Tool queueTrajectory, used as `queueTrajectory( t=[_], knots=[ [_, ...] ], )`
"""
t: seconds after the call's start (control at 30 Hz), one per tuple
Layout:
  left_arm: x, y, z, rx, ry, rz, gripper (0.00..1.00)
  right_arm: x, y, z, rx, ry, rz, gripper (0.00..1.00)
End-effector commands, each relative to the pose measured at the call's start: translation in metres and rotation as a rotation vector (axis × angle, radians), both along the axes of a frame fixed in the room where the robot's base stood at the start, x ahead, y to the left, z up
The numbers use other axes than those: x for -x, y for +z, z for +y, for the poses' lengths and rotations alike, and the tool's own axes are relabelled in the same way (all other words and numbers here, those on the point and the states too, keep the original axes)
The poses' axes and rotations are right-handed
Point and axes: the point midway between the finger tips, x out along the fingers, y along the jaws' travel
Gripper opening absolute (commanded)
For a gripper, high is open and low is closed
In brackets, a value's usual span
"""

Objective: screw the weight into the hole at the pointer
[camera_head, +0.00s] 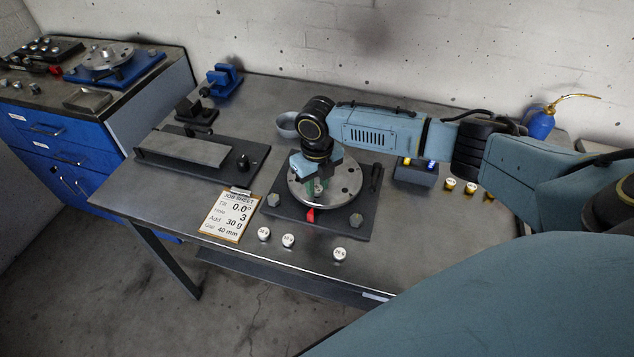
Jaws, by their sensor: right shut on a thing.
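The grey rotor disc (345,175) with holes lies on a dark base plate (330,223) on the bench. A red pointer (310,215) sits at the disc's front edge. My right gripper (315,187) points down over the front left part of the disc, close behind the pointer. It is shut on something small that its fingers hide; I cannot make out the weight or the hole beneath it. Three silver weights with white tops stand in front of the base: a left one (264,233), a middle one (288,240) and a right one (340,254). My left gripper is out of view.
A job sheet (231,214) reads hole 3, add 30 g. Yellow weights (450,184) and a dark box with lights (416,172) are at right, under my arm. A blue oil can (540,122), a bowl (287,125) and a grey flat-topped fixture (185,149) stand around.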

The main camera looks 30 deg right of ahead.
Motion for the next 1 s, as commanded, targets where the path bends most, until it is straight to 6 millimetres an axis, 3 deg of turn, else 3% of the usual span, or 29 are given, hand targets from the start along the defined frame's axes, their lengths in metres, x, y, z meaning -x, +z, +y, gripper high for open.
queueTrajectory(
  t=[0.17,0.37,0.5,1.0],
  knots=[
    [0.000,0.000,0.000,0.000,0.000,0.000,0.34,0.000,0.000,0.000,0.000,0.045,-0.001,0.04],
    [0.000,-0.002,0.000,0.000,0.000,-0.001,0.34,0.000,0.000,0.000,0.001,0.309,-0.001,0.04],
    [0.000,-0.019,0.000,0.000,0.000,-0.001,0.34,-0.001,-0.003,0.000,0.001,0.421,-0.003,0.04],
    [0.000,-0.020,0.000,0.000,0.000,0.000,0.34,0.000,-0.002,0.001,0.000,0.448,0.000,0.04]
  ],
)
